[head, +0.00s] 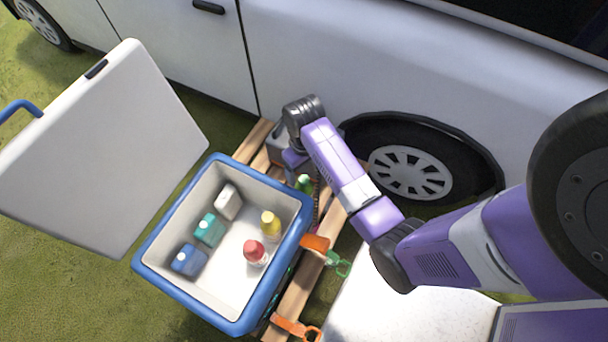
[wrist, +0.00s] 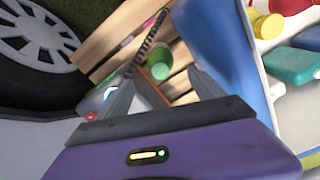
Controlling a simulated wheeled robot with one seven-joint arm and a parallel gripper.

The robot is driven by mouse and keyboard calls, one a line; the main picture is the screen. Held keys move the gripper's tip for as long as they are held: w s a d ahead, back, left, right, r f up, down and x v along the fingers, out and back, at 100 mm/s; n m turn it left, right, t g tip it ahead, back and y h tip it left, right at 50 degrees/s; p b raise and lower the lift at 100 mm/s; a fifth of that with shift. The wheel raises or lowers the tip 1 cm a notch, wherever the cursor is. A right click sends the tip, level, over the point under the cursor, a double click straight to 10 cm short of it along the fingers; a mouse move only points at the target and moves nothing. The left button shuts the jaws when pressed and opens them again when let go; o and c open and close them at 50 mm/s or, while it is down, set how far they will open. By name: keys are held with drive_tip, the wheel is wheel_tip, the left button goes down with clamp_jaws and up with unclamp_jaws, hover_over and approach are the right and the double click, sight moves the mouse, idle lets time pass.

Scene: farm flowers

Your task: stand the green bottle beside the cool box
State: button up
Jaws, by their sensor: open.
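The green bottle (head: 305,184) is just outside the blue-rimmed cool box (head: 308,205), near its upper right corner, partly hidden by my arm. In the wrist view the green bottle (wrist: 158,58) appears upright over wooden slats, with the blue cool box wall (wrist: 215,45) to its right. My gripper (wrist: 160,85) is open and empty, its fingers to either side of the bottle's near end in the picture; I cannot tell whether they touch it. In the head view my arm mostly hides the gripper.
The cool box holds several bottles and cartons, including a red bottle (head: 255,252) and a yellow bottle (head: 270,224). Its lid (head: 110,150) stands open at left. Orange-handled tools (head: 314,243) lie on the slats (head: 292,300). A white car (head: 350,60) stands close behind.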

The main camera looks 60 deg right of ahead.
drive_tip(key=shift+r, duration=1.1)
